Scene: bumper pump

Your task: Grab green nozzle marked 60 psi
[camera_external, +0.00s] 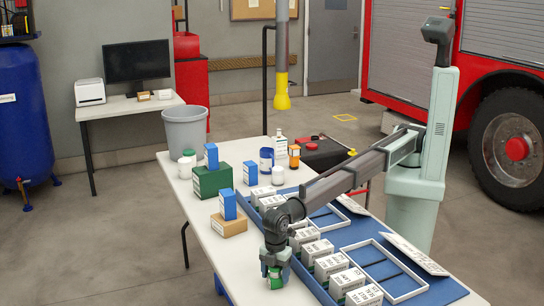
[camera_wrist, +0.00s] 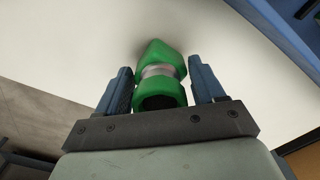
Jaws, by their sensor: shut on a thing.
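A green nozzle (camera_wrist: 162,93) with a silver band around its middle sits between the two fingers of my gripper (camera_wrist: 160,88) in the wrist view. My gripper is shut on it. No 60 psi marking is readable on it. In the external view my gripper (camera_external: 275,268) is low over the front left part of the white table, and the green nozzle (camera_external: 275,281) shows partly between the fingers. Whether the nozzle touches the table is hard to tell.
A blue tray (camera_external: 372,255) with white frames and several labelled white boxes (camera_external: 330,266) lies to the right of my gripper. Several boxes and bottles, including a green box (camera_external: 212,181) and a tan box (camera_external: 229,225), stand farther back. White tabletop (camera_external: 222,256) left of my gripper is clear.

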